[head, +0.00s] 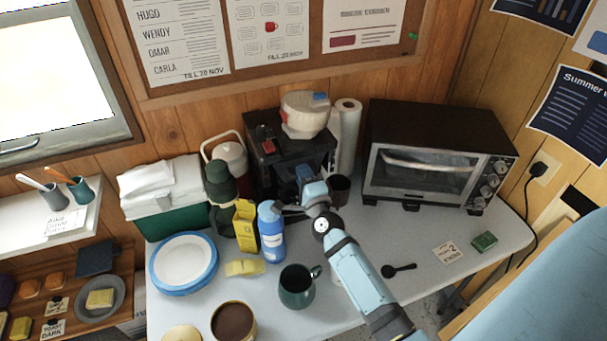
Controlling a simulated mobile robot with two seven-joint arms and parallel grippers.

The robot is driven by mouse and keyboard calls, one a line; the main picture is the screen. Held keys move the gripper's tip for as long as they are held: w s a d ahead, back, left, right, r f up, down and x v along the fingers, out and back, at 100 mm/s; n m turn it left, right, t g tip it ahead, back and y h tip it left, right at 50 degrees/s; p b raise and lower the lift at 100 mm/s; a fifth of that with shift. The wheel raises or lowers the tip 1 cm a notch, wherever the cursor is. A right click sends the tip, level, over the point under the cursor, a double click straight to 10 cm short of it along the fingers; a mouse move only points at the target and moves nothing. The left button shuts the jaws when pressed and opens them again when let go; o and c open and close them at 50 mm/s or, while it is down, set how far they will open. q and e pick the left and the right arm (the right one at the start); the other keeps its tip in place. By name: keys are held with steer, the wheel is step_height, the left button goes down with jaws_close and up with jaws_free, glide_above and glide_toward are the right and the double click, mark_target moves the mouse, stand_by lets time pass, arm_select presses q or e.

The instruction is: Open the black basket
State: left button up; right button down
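A black coffee machine (262,148) stands at the back of the white table against the wooden wall. A red switch shows on its top left, and a cream round container sits on top of it. The black basket is not clearly distinguishable; dark parts at the machine's front are partly hidden by my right arm. My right gripper (292,211) is at the front of the machine, close to the blue bottle. Its fingers are small and dark against the machine, so I cannot tell whether they are open, shut or touching it. My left gripper is out of view.
A blue bottle (271,232) and yellow box (246,226) stand left of my gripper. A green mug (295,286) stands in front. A toaster oven (436,152) fills the back right.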

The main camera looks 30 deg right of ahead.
steer(key=r+p+v, duration=0.1)
steer(key=r+v, duration=0.1)
steer(key=v, duration=1.1)
steer(key=shift+s, duration=0.2)
steer(key=c, duration=1.2)
jaws_free()
steer(key=shift+r, duration=0.1)
steer(key=shift+o, duration=0.2)
steer(key=b+v, duration=0.2)
steer(key=v, duration=1.1)
steer(key=shift+s+b, duration=0.3)
steer(key=shift+b, duration=0.05)
